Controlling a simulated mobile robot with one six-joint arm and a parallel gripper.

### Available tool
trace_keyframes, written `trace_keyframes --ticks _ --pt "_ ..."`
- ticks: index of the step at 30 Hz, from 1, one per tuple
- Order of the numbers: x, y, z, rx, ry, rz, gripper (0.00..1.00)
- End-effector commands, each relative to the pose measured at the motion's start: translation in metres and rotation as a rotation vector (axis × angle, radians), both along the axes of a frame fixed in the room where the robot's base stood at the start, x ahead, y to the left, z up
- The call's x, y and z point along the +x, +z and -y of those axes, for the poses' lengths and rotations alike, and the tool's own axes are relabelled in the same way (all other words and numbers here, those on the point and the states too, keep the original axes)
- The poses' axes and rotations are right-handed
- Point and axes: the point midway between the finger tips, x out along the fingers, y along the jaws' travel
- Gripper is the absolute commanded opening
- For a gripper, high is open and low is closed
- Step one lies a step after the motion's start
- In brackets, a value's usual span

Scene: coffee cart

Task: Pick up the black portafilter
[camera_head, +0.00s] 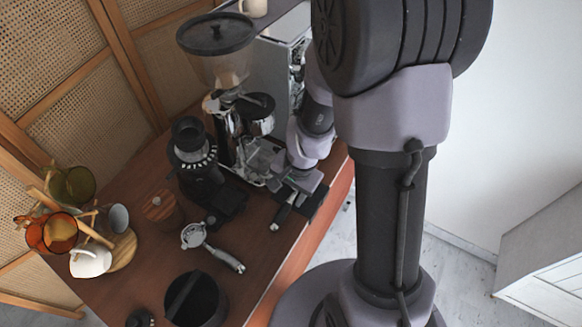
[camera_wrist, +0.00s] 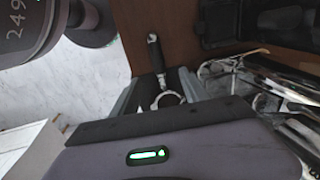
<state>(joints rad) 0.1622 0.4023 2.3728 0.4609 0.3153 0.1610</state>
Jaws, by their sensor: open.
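The black portafilter shows in the wrist view, with a black handle (camera_wrist: 155,56) and a silver ring (camera_wrist: 168,98). It lies on the brown counter, and its ring end appears between my finger pads. In the head view, its black handle (camera_head: 281,215) sticks out at the counter's right edge, its ring end hidden under my gripper (camera_head: 301,193). My gripper is open, one finger on each side in the wrist view (camera_wrist: 158,86). I cannot tell whether the pads touch it.
A second portafilter (camera_head: 193,236) with a grey handle lies left on the counter (camera_head: 130,255). A grinder (camera_head: 197,160), espresso machine (camera_head: 284,60), dark round container (camera_head: 195,300) and mug rack with a white mug (camera_head: 90,261) stand around. The coffee machine's chrome parts (camera_wrist: 270,80) are close right of my gripper.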

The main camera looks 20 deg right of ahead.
Motion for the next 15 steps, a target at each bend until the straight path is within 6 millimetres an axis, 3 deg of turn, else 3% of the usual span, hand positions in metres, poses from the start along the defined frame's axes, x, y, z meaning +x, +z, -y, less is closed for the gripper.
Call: trace_keyframes --ticks 1,3,6,11,15 --pt "0.002 -0.026 -0.002 0.0 0.001 -0.003 0.53" --pt "0.005 -0.045 -0.004 0.0 0.002 -0.001 0.53" --pt "0.009 -0.065 -0.007 0.0 0.002 0.0 0.53" --pt "0.01 -0.082 -0.009 0.0 0.003 0.0 0.53" --pt "0.007 -0.114 -0.013 0.0 0.003 0.0 0.53"
